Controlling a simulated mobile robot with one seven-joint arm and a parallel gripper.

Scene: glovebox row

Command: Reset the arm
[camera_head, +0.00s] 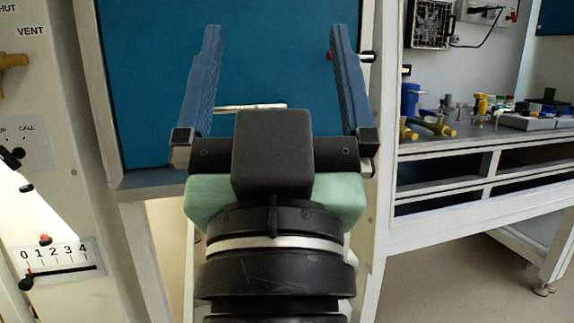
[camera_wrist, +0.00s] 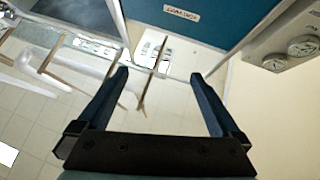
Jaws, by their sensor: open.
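My gripper (camera_head: 272,60) is raised in front of my body in the head view. Its two blue fingers are spread wide apart, with nothing between them. Behind the fingers is a large blue panel (camera_head: 150,80) in a pale frame. In the wrist view my gripper (camera_wrist: 162,82) also shows open and empty, with the tiled floor and a blue panel with a white label (camera_wrist: 182,13) beyond it. I cannot tell the distance from the fingers to the panel.
A workbench (camera_head: 480,140) with yellow and blue fittings stands at the right. A light panel at the left carries a 0-to-4 slider scale (camera_head: 62,262) and a yellow handle (camera_head: 13,61). Floor (camera_head: 450,270) shows clear at the lower right. Two round gauges (camera_wrist: 302,46) show in the wrist view.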

